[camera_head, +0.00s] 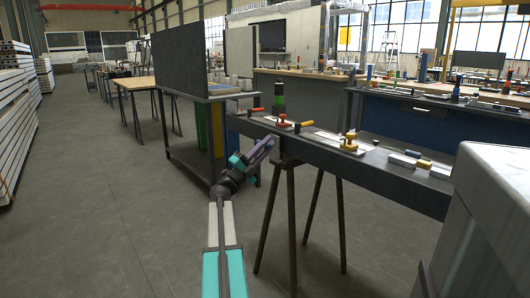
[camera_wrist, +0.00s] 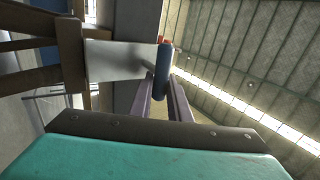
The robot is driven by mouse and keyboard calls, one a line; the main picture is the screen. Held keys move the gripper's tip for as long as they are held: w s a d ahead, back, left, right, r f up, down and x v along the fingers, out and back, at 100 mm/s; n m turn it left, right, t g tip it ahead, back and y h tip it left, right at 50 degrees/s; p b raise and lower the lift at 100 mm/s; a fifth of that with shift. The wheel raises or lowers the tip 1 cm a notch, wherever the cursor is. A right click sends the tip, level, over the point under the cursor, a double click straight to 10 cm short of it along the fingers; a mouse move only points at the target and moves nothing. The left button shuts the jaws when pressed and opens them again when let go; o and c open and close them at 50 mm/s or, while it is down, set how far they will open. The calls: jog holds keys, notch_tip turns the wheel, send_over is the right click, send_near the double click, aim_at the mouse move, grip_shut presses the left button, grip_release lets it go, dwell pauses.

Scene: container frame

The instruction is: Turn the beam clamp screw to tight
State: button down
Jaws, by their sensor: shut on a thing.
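A dark beam (camera_head: 410,180) on trestle legs runs across the middle of the head view. My gripper (camera_head: 268,143) is at the beam's near left side, reaching up to it from below. In the wrist view my gripper's two purple fingers (camera_wrist: 161,82) are closed about a blue cylindrical handle (camera_wrist: 164,60). A light grey metal plate or bracket (camera_wrist: 118,60) is beside the handle, against the dark beam. I take the handle to be the clamp screw's; its thread and how tight it is cannot be seen. In the head view the handle cannot be made out.
On the beam lie a red-topped clamp (camera_head: 283,121), a yellow clamp (camera_head: 349,141) and smaller parts. A green and black bottle-like thing (camera_head: 279,98) stands behind. Trestle legs (camera_head: 291,220) are close right of my arm. A cart (camera_head: 190,155) stands behind. The floor at left is clear.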

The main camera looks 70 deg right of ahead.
jog(key=shift+w+m, duration=0.3)
jog(key=shift+m, duration=0.2)
jog(key=c, duration=1.7)
grip_release()
jog(key=shift+o, duration=0.2)
jog(key=shift+s, duration=0.1)
jog(key=shift+f, duration=0.15)
jog(key=p+v, duration=0.2)
jog(key=v, duration=1.1)
jog(key=shift+w+a+g, duration=0.25)
jog(key=shift+g, duration=0.05)
